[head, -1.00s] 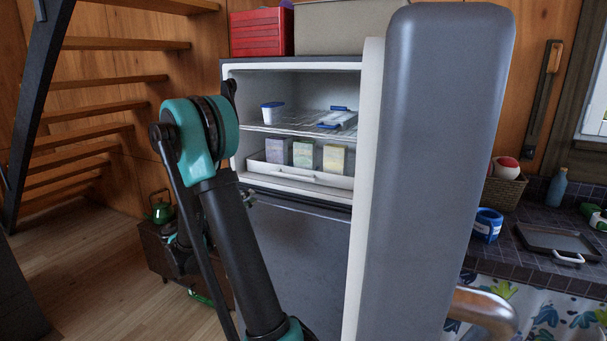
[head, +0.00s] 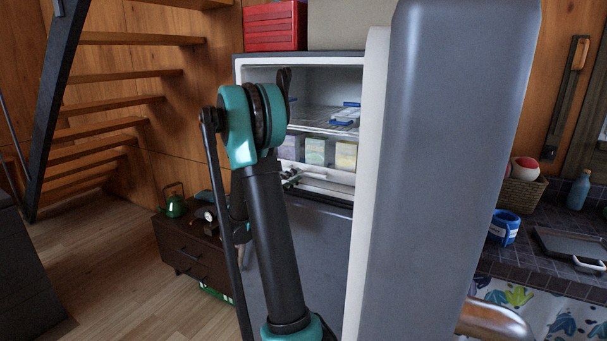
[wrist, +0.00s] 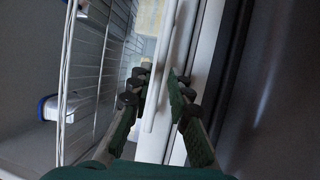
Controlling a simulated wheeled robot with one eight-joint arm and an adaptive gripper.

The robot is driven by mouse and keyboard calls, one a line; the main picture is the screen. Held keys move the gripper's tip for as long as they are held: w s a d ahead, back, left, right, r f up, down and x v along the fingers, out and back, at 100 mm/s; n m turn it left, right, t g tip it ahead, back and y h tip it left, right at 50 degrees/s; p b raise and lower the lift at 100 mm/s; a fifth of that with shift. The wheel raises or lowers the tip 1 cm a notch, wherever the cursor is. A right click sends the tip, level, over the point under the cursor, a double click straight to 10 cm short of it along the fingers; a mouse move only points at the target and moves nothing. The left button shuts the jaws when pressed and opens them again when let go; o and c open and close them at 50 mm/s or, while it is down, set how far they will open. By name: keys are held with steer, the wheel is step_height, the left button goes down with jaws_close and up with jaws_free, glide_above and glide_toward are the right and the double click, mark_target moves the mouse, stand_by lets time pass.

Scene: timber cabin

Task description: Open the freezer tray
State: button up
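The freezer tray (head: 335,187) is a white, low-fronted drawer at the bottom of the open freezer compartment. It holds pale purple, green and yellow boxes. In the head view my gripper (head: 290,179) is at the tray's front, partly hidden by my arm. In the wrist view the white tray handle (wrist: 165,75) runs between the two fingers of my gripper (wrist: 157,97). The fingers are apart, on either side of the handle, with a visible gap. I cannot tell whether either finger touches it.
The freezer door (head: 445,170) stands open at the right, close to the compartment. A wire shelf (head: 312,124) with a blue-lidded container (head: 345,115) is above the tray. A low brown cabinet (head: 190,250) stands left of the fridge. The wooden floor (head: 115,270) at left is clear.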

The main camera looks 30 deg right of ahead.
mark_target(303, 173)
steer(key=shift+x, duration=2.1)
jaws_close()
